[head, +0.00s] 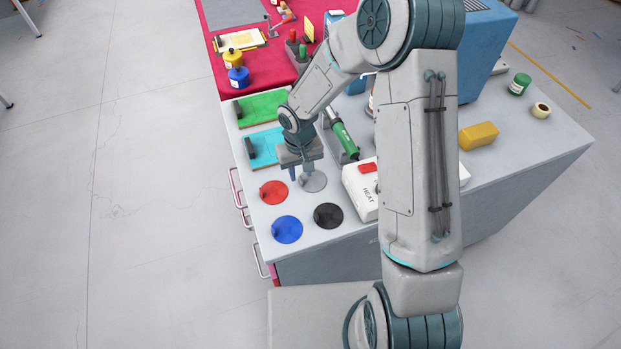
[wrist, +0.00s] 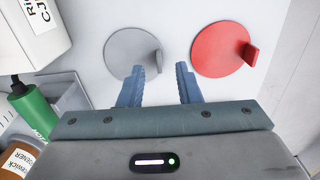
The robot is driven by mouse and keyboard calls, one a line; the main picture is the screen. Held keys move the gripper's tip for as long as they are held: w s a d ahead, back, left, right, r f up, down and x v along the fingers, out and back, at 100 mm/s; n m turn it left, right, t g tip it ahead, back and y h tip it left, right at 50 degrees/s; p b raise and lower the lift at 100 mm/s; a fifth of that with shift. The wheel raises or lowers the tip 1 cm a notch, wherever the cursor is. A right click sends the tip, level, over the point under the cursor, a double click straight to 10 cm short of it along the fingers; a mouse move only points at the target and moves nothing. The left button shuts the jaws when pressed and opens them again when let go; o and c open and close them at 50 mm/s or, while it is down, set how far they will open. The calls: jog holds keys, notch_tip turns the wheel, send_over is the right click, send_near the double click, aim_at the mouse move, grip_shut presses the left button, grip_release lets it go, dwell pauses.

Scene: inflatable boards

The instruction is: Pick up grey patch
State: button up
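The grey patch (wrist: 125,48) is a flat round disc with a small upright tab, lying on the light grey bench top. In the head view the grey patch (head: 315,182) is partly covered by my gripper. My gripper (wrist: 160,82) is open and empty, its two blue fingers apart. In the wrist view the patch's tab shows just beyond the gap between the fingertips. In the head view my gripper (head: 302,178) points down close by the patch. I cannot tell its exact height above the bench.
A red patch (head: 273,192), a blue patch (head: 287,229) and a black patch (head: 328,216) lie close by. A white box marked HEAT (head: 362,192) stands to the right. Green (head: 262,108) and cyan (head: 263,147) boards lie behind. A green-handled tool (head: 343,137) lies beyond.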

aim_at(301, 179)
jog(key=shift+f, duration=1.45)
grip_shut()
notch_tip(301, 179, up, 10)
jog(key=b, duration=0.1)
